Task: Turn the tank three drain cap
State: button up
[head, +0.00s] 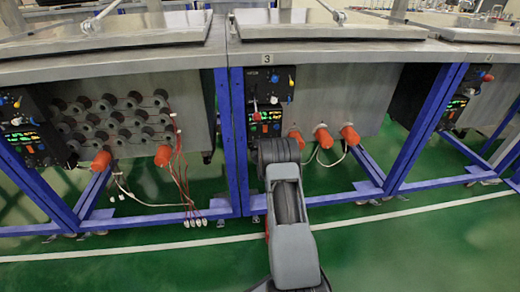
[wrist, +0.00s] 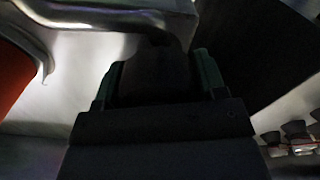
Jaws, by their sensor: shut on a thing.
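Tank three (head: 362,84), a grey metal tank under the "3" label (head: 267,59), stands in a blue frame at the middle. My arm reaches up to its lower left. My gripper (wrist: 155,75) shows in the wrist view, its two green-edged fingers shut on a dark piece (wrist: 155,66) that looks like the drain cap. A metal pipe or bracket (wrist: 95,15) runs just beyond it. The picture is dark, so the cap's shape and its turn cannot be read. In the head view my own wrist hides the fingertips and the cap.
Several orange fittings (head: 350,135) stick out of tank three's front, right of my wrist. A control panel (head: 268,86) with knobs is above it. Blue legs (head: 230,140) stand close on the left. The neighbouring left tank carries grey knobs (head: 125,118) and hanging red wires. Green floor in front is clear.

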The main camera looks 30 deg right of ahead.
jog(key=m+b, duration=0.2)
jog(key=m, duration=0.2)
jog(key=shift+f, duration=0.1)
jog(key=shift+m+b, duration=0.8)
jog(key=shift+m, duration=0.7)
jog(key=o, duration=0.9)
jog(key=shift+p+v, duration=2)
jog(key=shift+v, duration=4.95)
jog(key=shift+a, duration=0.1)
